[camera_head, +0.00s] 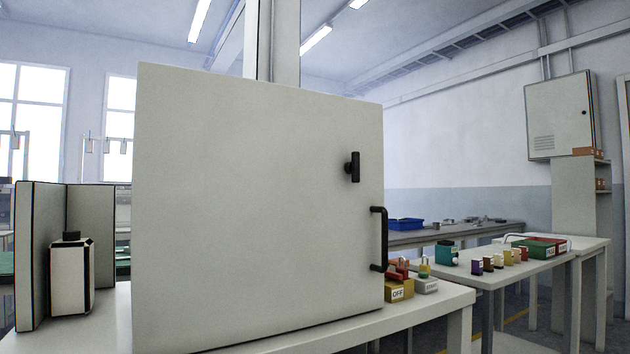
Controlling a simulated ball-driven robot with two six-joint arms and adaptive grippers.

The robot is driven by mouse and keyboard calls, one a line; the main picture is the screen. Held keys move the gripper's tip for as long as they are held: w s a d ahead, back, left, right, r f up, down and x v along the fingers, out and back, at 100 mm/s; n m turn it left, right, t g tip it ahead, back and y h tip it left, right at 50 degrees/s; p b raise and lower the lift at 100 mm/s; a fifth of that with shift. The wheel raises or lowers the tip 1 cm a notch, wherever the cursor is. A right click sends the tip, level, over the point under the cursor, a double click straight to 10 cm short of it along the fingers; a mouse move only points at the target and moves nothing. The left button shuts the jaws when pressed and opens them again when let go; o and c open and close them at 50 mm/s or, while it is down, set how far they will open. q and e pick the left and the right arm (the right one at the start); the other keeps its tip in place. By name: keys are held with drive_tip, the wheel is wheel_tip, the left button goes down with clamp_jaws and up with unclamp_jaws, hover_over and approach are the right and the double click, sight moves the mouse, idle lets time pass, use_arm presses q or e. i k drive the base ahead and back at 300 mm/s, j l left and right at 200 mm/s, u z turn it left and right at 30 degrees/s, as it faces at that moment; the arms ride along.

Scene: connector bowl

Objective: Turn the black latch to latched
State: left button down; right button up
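The black latch (353,167) is on the upper right part of a large light-grey cabinet door (255,210). Its handle stands upright, with a short knob sticking out to its left. A black bar handle (379,239) is on the door's right edge below the latch. The door looks closed or nearly so; I cannot tell exactly. Neither of my grippers shows in the head view.
The cabinet stands on a white table (420,306). At its right are a yellow block marked OFF (398,290) and a grey block (426,286). A black-and-white container (72,275) stands at the left. Another table at the right (490,272) holds several small coloured items.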

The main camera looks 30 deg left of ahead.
sight(353, 167)
drive_tip(key=u, duration=0.8)
drive_tip(key=i+l, duration=0.15)
drive_tip(key=l, duration=0.15)
drive_tip(key=i+l+u, duration=0.15)
drive_tip(key=l+u, duration=0.45)
drive_tip(key=l, duration=0.2)
drive_tip(key=i+l+u, duration=0.1)
drive_tip(key=l+u, duration=0.2)
drive_tip(key=l, duration=0.15)
